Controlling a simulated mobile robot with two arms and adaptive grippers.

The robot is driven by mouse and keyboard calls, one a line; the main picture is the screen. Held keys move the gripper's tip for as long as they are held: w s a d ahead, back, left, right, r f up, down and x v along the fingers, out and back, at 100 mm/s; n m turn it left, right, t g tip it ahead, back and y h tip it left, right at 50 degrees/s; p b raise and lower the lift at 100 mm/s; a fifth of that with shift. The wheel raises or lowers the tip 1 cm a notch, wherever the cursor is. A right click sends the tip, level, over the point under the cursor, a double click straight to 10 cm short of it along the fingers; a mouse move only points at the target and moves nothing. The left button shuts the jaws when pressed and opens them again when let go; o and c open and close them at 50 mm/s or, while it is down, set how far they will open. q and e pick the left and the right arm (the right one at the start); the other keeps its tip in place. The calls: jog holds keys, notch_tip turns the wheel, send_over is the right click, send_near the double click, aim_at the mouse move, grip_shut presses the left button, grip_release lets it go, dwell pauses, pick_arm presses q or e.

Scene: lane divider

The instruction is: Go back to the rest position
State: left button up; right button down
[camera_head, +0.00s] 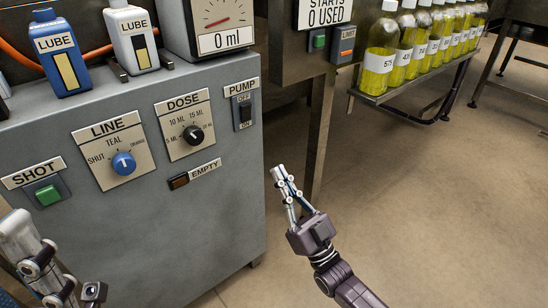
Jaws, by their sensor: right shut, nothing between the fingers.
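My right gripper (279,174) is shut and empty. It points up and away over the floor, to the right of the grey dosing cabinet (221,190), and appears apart from it. The arm behind it comes in from the bottom right. My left gripper (50,268) shows only in part at the bottom left corner, in front of the cabinet's lower left. Its fingers are not clear enough to show whether they are open or shut.
The cabinet carries a green SHOT button (47,195), a blue LINE knob (123,163), a black DOSE knob (193,135) and a PUMP switch (245,111). Yellow-filled bottles (379,62) stand on a shelf at the upper right. The floor (430,200) at right is clear.

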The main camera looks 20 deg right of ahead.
jog(key=shift+s+d+f, duration=0.1)
jog(key=shift+s+f, duration=0.2)
jog(key=shift+f, duration=0.1)
